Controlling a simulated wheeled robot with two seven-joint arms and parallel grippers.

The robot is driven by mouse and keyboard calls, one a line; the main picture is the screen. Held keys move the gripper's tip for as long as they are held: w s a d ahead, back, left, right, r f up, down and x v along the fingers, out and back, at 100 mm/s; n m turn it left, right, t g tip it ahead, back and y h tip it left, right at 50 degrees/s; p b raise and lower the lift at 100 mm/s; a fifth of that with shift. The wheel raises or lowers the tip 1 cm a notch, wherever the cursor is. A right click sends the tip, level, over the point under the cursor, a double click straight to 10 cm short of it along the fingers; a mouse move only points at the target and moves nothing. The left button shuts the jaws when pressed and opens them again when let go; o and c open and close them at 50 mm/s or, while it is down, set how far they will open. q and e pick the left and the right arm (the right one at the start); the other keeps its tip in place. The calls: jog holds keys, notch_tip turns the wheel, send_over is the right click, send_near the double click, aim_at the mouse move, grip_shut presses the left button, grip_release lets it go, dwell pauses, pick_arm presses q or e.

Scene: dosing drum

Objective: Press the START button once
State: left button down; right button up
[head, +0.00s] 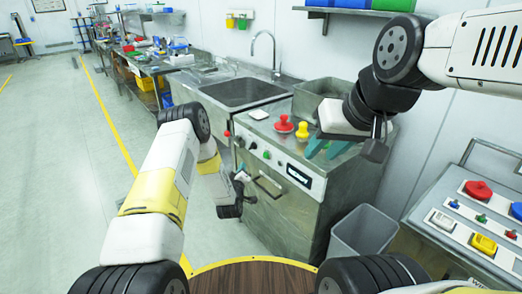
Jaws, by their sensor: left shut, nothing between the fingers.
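A steel cabinet (280,205) stands in front of me with a row of small controls and a dark display (298,176) on its front panel. Small round buttons (266,154) sit left of the display; no START label can be read on them. My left gripper (231,208) is shut and empty, in front of the cabinet's left side, below the button row. My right gripper (376,138) hangs above the cabinet's right end; its finger opening cannot be made out. A red knob (284,124) and a yellow knob (302,131) stand on the cabinet top.
At the right is a sloped console (470,236) with red, blue, green and yellow buttons. A grey bin (362,232) stands between cabinet and console. A sink (242,92) and a cluttered bench (145,65) lie behind. The floor at left is clear.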

aim_at(266, 155)
pick_arm(q)
jog(key=w+d, duration=0.5)
jog(key=d, duration=0.2)
dwell(0.5)
jog(key=shift+w+d, duration=0.15)
dwell(1.8)
jog(key=shift+w+d, duration=0.15)
jog(key=shift+d, duration=0.15)
jog(key=shift+w+d, duration=0.3)
jog(key=shift+d, duration=0.1)
dwell(1.0)
jog(key=shift+a, duration=0.1)
jog(key=shift+s+a, duration=0.55)
jog(key=shift+a, duration=0.05)
jog(key=shift+a, duration=0.1)
